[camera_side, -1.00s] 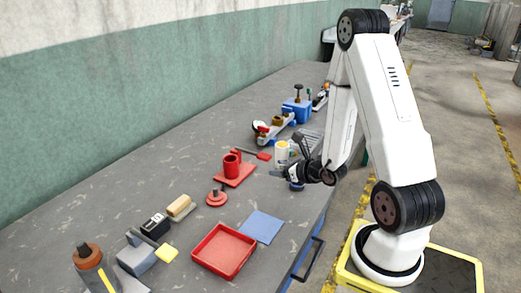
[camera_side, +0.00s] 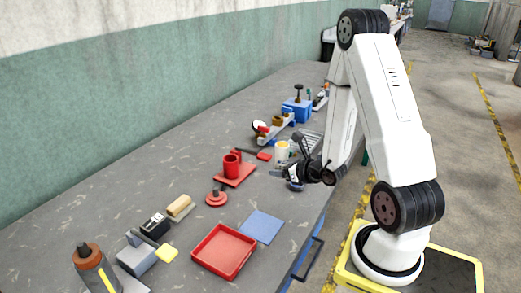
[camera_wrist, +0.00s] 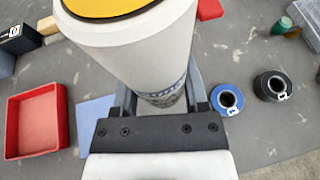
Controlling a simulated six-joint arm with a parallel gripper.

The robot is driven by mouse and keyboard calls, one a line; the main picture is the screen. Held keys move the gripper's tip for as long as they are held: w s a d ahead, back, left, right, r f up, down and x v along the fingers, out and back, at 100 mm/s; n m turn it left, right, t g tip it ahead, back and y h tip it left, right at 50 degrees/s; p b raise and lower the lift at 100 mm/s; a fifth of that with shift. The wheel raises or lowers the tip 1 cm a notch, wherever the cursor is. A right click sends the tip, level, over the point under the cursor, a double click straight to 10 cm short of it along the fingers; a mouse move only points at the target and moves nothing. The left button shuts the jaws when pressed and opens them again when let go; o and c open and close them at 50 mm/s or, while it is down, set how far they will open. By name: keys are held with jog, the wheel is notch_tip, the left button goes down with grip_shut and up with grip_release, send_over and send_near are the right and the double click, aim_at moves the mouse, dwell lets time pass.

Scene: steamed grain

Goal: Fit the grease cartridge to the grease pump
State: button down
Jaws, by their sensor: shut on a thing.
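A pale cylinder with a yellow top, seemingly the grease cartridge (camera_side: 281,151), stands near the right edge of the bench. In the wrist view the cartridge (camera_wrist: 135,45) fills the space between my fingers. My gripper (camera_side: 290,171) is shut on its lower part, with dark markings near its base (camera_wrist: 165,85). Whether the base touches the bench is hidden. A red plate with a red upright cup, which looks like the grease pump (camera_side: 232,166), stands to the left of my gripper. A round red part with a knob (camera_side: 217,197) lies in front of it.
A red tray (camera_side: 224,250) and blue mat (camera_side: 261,227) lie nearer the camera. A blue ring (camera_wrist: 227,98) and black ring (camera_wrist: 272,86) lie close to my gripper's right in the wrist view. A blue box (camera_side: 297,110) stands farther back.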

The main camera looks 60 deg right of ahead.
aim_at(230, 155)
jog(key=shift+w, duration=0.1)
jog(key=w+d+r+n+g+y, duration=0.1)
jog(key=w+n+y, duration=0.3)
jog(key=w, duration=0.6)
jog(key=w+d+r+n+g+y, duration=0.1)
jog(key=w+r+n+y, duration=0.2)
jog(key=w, duration=0.6)
jog(key=shift+w+r+n+y, duration=0.35)
jog(key=shift+n+y, duration=0.65)
jog(key=shift+y, duration=0.6)
jog(key=shift+f, duration=0.15)
jog(key=shift+f, duration=2.3)
jog(key=shift+f, duration=1.2)
jog(key=shift+r, duration=0.35)
jog(key=shift+f, duration=0.35)
